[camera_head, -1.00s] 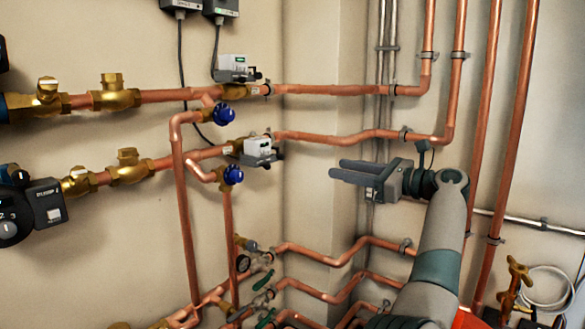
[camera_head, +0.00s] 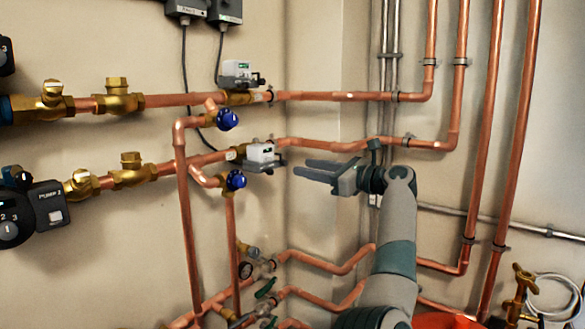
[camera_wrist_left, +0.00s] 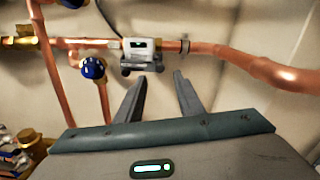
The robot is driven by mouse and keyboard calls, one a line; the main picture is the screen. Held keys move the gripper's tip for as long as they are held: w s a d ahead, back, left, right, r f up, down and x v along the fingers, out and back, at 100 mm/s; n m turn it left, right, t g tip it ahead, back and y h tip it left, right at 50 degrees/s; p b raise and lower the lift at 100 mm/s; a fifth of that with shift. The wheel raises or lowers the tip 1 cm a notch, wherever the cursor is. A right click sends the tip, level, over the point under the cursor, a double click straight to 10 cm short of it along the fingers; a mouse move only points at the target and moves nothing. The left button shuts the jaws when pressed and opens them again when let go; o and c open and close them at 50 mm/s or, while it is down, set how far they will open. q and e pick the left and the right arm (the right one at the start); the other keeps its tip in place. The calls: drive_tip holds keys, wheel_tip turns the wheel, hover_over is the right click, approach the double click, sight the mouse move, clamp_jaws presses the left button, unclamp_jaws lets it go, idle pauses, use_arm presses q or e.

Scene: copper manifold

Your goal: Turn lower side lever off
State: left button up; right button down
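My left gripper (camera_head: 300,168) is open and empty, with its two fingers pointing left toward the lower pipe run. In the left wrist view its fingertips (camera_wrist_left: 160,77) are apart, with nothing between them. A white and grey valve unit (camera_head: 261,155) with a dark part at its side sits on the lower of the two upper pipes, left of the fingertips. A similar unit shows ahead of the fingers in the left wrist view (camera_wrist_left: 140,50). Green-handled levers (camera_head: 265,287) sit on the small valves at the bottom. I cannot tell which lever the task names. My right gripper is out of view.
Blue knobs (camera_head: 236,180) sit beside the valve unit, and one shows in the left wrist view (camera_wrist_left: 94,68). Another valve unit (camera_head: 238,73) is above. Copper pipes (camera_head: 350,96) run along the wall and around the corner. A pump (camera_head: 40,210) is at left.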

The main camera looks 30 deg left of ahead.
sight(286, 164)
use_arm(q)
drive_tip(key=shift+w+a+b, duration=0.15)
drive_tip(key=shift+a, duration=1.35)
drive_tip(key=shift+w+a+b, duration=0.1)
drive_tip(key=shift+a+b, duration=0.05)
drive_tip(key=shift+a, duration=1.35)
drive_tip(key=shift+c, duration=0.7)
clamp_jaws()
